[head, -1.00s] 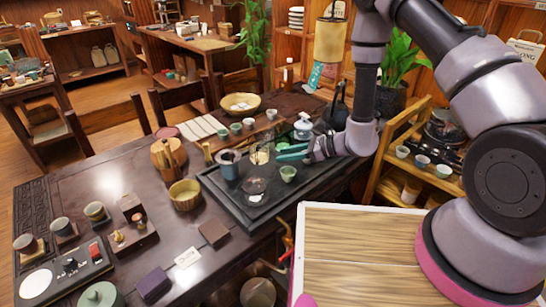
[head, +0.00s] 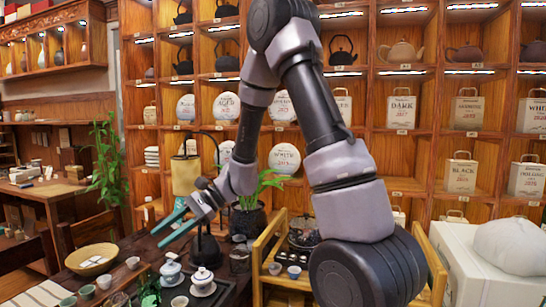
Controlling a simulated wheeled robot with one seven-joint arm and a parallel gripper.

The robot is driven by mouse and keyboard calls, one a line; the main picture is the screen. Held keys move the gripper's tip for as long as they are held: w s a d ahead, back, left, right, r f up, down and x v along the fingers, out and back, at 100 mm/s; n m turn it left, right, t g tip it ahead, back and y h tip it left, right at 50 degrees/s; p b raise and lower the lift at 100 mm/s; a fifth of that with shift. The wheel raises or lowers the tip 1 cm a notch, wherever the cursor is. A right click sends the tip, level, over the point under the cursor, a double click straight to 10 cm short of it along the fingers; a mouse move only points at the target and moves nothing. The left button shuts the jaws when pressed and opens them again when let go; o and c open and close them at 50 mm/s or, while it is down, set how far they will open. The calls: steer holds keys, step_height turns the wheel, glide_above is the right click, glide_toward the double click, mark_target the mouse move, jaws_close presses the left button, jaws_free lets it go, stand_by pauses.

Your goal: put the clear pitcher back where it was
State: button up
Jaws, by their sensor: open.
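My gripper (head: 165,231) is raised above the back of the dark tea table (head: 140,245), its two teal fingers apart and empty, pointing left and down. I cannot make out the clear pitcher for certain in the head view; the bottom edge cuts off most of the tea table. Two lidded white cups, one bluish (head: 171,271) and one plain (head: 202,279), stand below and right of the fingers.
A woven basket (head: 91,259) and several small cups (head: 85,291) are at lower left. A wooden side stand (head: 270,240) with cups is right of the table. A potted plant (head: 248,222) and tall shelves stand behind. A white box (head: 480,270) is at right.

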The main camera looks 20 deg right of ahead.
steer(key=s+d+r+n+t+h, duration=0.3)
steer(key=s+d+r+t+h, duration=0.1)
steer(key=d+r, duration=0.5)
steer(key=s+d+r+n+t+h, duration=0.4)
steer(key=s+d+r+h, duration=0.2)
steer(key=d, duration=0.8)
step_height(320, 180, up, 5)
steer(key=shift+s+f+t, duration=0.2)
steer(key=shift+s+t, duration=0.1)
steer(key=shift+s, duration=0.75)
